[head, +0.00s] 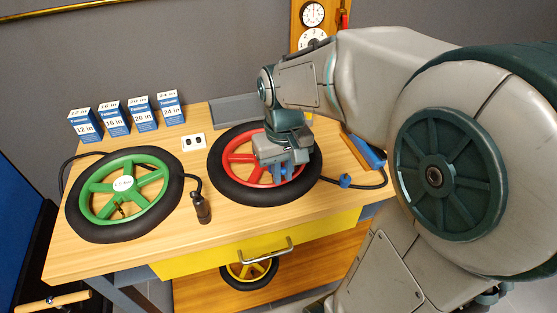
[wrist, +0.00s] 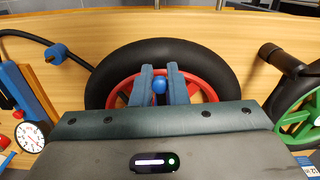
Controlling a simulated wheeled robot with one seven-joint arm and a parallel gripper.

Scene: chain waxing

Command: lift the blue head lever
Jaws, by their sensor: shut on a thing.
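My gripper (head: 287,172) reaches down over the red-rimmed wheel (head: 228,157), which lies flat on the bench. In the wrist view its two blue-grey fingers (wrist: 161,88) are closed on a small round blue knob (wrist: 160,86), inside the red rim. I cannot tell whether this knob belongs to the head lever; the fingers hide what is below it. A blue fitting (head: 345,181) sits on the black hose just right of the wheel, outside the tyre. It also shows at upper left in the wrist view (wrist: 58,54), apart from my fingers.
A green-rimmed wheel (head: 125,187) lies to the left. A black hose end (head: 202,207) stands between the wheels. A blue pump (head: 371,154) is at the right, its gauge (wrist: 30,136) showing in the wrist view. Several boxes (head: 114,117) line the back. The bench's front strip is clear.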

